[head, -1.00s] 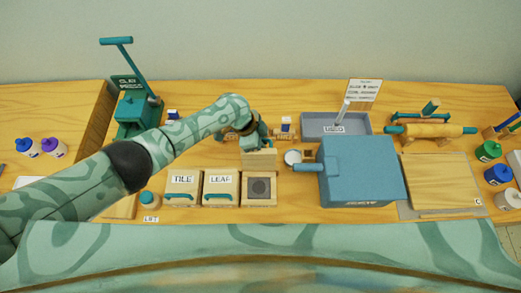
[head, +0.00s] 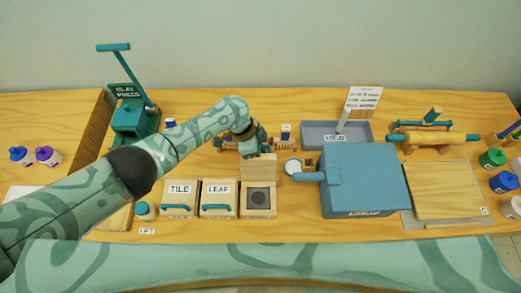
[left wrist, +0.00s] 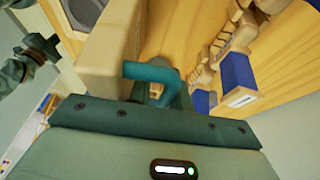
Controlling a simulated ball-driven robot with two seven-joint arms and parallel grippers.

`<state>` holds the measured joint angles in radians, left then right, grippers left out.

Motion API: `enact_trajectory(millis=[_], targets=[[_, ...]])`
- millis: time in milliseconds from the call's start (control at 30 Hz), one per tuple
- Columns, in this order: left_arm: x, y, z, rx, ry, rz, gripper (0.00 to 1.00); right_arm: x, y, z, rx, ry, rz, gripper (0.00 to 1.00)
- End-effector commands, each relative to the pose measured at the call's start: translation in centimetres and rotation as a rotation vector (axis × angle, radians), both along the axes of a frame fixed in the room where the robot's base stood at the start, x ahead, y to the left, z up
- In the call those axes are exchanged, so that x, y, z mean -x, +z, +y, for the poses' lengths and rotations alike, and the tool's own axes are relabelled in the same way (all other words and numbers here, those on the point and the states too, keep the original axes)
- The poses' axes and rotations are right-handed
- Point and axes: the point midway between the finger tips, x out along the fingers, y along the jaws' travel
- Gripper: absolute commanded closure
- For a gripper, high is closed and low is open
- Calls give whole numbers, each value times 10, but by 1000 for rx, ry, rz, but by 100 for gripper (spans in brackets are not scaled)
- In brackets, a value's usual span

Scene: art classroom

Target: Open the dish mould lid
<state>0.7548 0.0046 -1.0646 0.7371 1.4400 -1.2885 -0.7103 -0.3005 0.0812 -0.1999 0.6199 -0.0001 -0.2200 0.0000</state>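The dish mould (head: 258,197) is the rightmost of three small wooden boxes, with a dark round hollow showing in its face. Its pale wooden lid (head: 262,169) stands raised at the back edge, so the mould is open. My left gripper (head: 254,140) is just behind the lid, partly hidden by my wrist. In the left wrist view the lid (left wrist: 112,45) stands close in front of the gripper, with its teal handle (left wrist: 150,73) near the gripper body. The fingertips cannot be made out. My right gripper is not in view.
Closed TILE (head: 179,198) and LEAF (head: 218,199) moulds stand to the left. A large blue box (head: 362,180) stands to the right, its handle pointing at the dish mould. Wooden tools (head: 286,143) lie behind. A grey tray (head: 312,131) is at the back.

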Motion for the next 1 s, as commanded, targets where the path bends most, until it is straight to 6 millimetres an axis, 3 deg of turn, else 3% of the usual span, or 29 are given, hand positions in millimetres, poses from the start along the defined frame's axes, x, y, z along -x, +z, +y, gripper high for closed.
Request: enact_trajectory(millis=[233,700,1000], targets=[[-3,15,4,3,0,-4,80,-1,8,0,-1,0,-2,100],[-13,123,49,1,0,-4,80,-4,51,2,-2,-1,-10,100],[-14,150,61,0,0,-1,80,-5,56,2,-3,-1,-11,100]])
